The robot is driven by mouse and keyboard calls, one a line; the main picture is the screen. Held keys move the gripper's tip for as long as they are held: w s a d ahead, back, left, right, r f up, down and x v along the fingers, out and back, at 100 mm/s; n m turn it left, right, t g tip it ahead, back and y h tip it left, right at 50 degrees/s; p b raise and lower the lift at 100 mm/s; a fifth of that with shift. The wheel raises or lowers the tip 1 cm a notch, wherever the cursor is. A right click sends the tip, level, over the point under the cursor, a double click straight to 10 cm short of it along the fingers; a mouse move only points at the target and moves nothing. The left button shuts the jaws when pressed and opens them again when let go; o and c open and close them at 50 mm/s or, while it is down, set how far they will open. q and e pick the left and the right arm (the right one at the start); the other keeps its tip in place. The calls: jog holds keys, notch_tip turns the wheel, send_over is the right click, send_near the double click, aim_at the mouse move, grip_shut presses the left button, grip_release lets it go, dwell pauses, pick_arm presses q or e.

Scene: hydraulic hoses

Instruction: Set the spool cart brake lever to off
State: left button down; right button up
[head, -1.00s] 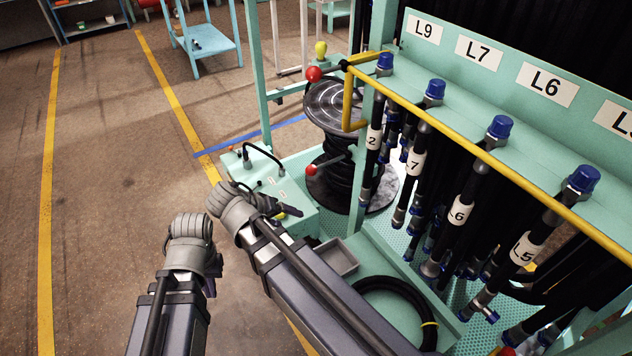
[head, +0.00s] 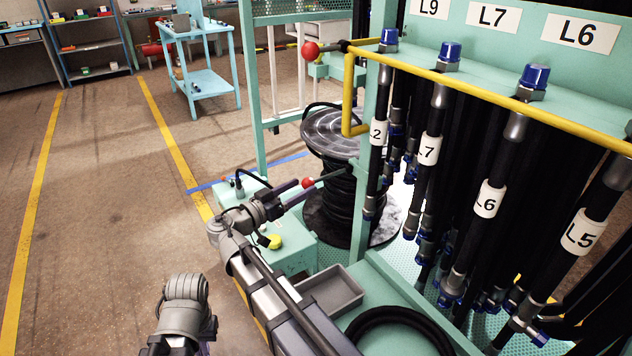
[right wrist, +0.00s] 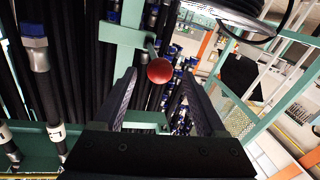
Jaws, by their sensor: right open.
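The brake lever (head: 331,175) is a dark rod with a red ball knob (head: 307,183). It sticks out to the left beside the black hose spool (head: 338,190). My right gripper (head: 298,192) is open at the knob, its two dark fingers pointing right. In the right wrist view the red knob (right wrist: 160,70) shows between the tips of the open fingers (right wrist: 158,82). I cannot tell whether either finger touches it. My left arm's end (head: 187,300) is low in the head view, away from the lever, its jaws mostly hidden.
A grey tray (head: 335,292) is close by. Labelled hoses (head: 430,150) hang at right behind a yellow rail (head: 480,98). Another red ball (head: 311,50) is higher up. Floor at left is clear.

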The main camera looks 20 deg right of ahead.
aim_at(326, 177)
jog(key=x, duration=0.6)
jog(key=shift+w+d, duration=0.1)
jog(key=shift+d, duration=0.1)
grip_shut()
dwell(0.5)
dwell(0.8)
